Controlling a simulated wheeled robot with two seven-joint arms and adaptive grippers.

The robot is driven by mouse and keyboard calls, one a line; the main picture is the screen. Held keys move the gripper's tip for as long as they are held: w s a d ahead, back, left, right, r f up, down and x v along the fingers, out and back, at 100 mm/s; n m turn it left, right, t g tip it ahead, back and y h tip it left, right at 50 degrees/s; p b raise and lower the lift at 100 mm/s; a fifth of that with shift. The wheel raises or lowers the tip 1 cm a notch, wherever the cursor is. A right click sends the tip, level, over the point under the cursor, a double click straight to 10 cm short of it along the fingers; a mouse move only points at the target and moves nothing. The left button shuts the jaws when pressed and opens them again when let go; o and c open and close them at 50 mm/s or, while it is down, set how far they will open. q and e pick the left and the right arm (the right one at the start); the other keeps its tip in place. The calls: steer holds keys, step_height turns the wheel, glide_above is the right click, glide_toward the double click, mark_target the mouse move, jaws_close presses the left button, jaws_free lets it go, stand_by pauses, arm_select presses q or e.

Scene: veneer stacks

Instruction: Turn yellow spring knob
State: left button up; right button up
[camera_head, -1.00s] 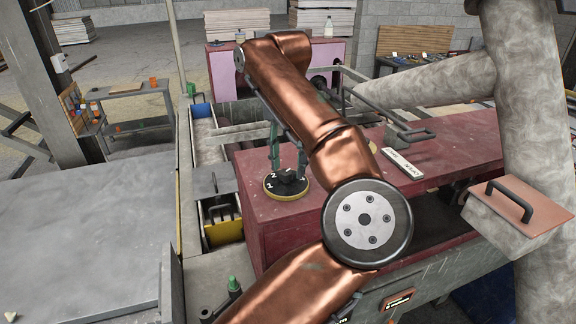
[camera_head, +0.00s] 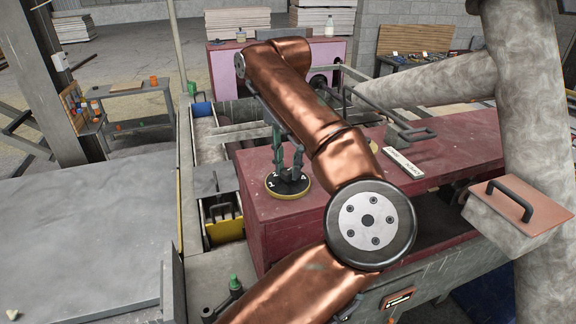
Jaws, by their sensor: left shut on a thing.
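The spring knob (camera_head: 288,190) is a round dial with a black face, white marks and a yellow rim, on top of the dark red machine housing (camera_head: 262,215). My left gripper (camera_head: 287,172) points down from my copper-coloured arm and is shut on the dark grip in the middle of the dial. The fingers hide part of the grip and of the dial's face. My right gripper is not in view.
A yellow-sided bin with a black handle (camera_head: 222,220) sits left of the housing. A white label plate (camera_head: 403,163) lies on the housing top. Thick grey ducts (camera_head: 520,120) stand at right. A grey table (camera_head: 80,240) fills the left.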

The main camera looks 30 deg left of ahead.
arm_select(q)
jaws_close()
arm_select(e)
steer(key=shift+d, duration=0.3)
